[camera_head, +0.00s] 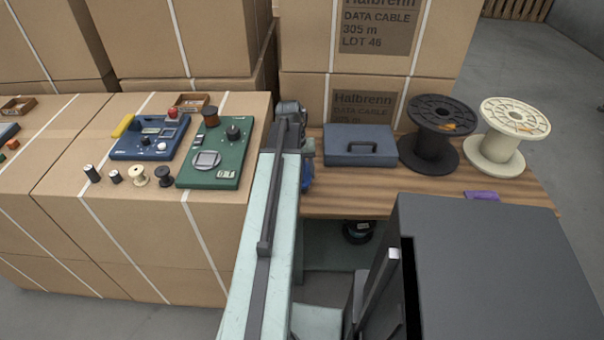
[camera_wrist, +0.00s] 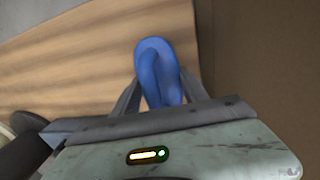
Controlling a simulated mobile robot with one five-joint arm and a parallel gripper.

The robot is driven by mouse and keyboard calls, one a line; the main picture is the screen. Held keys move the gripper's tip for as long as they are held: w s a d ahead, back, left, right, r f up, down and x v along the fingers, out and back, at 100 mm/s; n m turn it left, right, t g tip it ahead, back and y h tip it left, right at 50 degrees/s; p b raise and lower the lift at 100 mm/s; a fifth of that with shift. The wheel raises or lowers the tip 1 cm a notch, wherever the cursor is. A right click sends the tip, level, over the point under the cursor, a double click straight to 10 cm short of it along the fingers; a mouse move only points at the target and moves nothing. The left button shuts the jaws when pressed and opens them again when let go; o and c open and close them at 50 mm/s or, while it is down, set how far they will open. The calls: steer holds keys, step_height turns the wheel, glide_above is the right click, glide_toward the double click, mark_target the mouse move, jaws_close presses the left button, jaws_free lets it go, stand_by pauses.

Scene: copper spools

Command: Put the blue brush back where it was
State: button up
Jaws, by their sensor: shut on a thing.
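My gripper (camera_wrist: 158,88) is shut on the blue brush (camera_wrist: 155,62), with one finger on each side of it in the wrist view. The brush's rounded blue end points away from the gripper, over brown wood-grained board. In the head view a bit of blue, which looks like the brush (camera_head: 308,177), shows at the right side of my arm, by the left end of the wooden bench (camera_head: 370,190). My arm hides most of the gripper there. I cannot tell whether the brush touches the bench.
A blue-grey case (camera_head: 359,147), a black spool (camera_head: 433,140) and a cream spool (camera_head: 506,135) stand on the bench. A purple item (camera_head: 482,196) lies near its front edge. Cartons on the left bear a blue device (camera_head: 150,137), a green device (camera_head: 218,155) and several small spools.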

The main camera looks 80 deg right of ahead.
steer(key=o, duration=1.3)
steer(key=shift+f, duration=0.1)
step_height(320, 180, up, 12)
steer(key=w+p, duration=0.1)
steer(key=p, duration=1.1)
steer(key=shift+w, duration=0.35)
steer(key=shift+a, duration=0.1)
